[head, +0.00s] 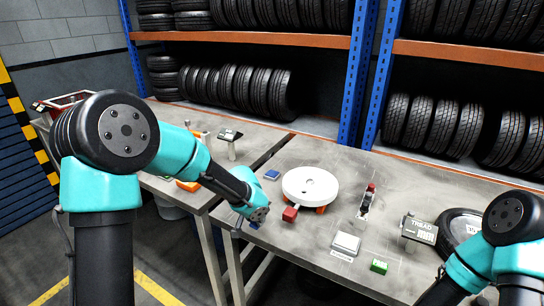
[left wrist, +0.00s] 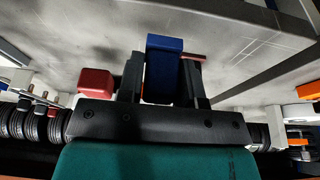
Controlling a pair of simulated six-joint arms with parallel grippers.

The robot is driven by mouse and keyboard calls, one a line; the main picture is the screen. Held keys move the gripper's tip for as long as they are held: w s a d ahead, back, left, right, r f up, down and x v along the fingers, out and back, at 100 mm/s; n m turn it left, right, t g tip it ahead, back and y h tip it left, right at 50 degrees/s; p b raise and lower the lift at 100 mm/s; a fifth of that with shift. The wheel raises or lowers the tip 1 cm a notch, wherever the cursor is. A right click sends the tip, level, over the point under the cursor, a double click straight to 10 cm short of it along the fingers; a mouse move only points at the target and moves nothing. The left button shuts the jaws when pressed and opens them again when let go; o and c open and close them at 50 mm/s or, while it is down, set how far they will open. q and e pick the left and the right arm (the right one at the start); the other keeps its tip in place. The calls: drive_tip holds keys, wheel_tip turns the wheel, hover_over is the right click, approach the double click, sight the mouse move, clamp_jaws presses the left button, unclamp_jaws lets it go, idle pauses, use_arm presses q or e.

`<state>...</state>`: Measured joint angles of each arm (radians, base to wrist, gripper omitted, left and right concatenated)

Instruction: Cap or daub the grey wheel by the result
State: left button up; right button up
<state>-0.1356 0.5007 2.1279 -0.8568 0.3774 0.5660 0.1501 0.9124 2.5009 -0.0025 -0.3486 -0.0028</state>
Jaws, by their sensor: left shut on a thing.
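A tyre with a pale grey wheel centre (head: 470,228) lies flat at the right of the table, partly hidden by my right arm. My left gripper (left wrist: 165,72) is shut on a blue block (left wrist: 164,48); in the head view the block (head: 254,225) shows just below my left wrist, near the table's front edge. A red block (head: 290,213) lies to its right and also shows in the left wrist view (left wrist: 95,82). A green block (head: 379,266) lies near the front edge. My right gripper is outside the head view.
A pale round disc (head: 310,184) on orange feet stands mid-table. A TREAD display (head: 420,231), a white pad (head: 346,243) and a red-topped device (head: 367,198) stand to its right. Tyre racks line the back.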

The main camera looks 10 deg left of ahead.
use_arm(q)
drive_tip(key=shift+r, duration=0.1)
idle(0.4)
drive_tip(key=shift+n+y, duration=0.4)
drive_tip(key=shift+n, duration=0.5)
drive_tip(key=v, duration=0.3)
drive_tip(key=w+v, duration=0.1)
drive_tip(key=v, duration=0.2)
drive_tip(key=w+v, duration=0.1)
drive_tip(key=v, duration=0.1)
drive_tip(key=shift+s+r, duration=0.15)
drive_tip(key=shift+r, duration=0.5)
wheel_tip(320, 180, up, 7)
drive_tip(key=s+n, duration=0.1)
drive_tip(key=s, duration=0.1)
drive_tip(key=shift+n, duration=0.3)
drive_tip(key=shift+f, duration=0.15)
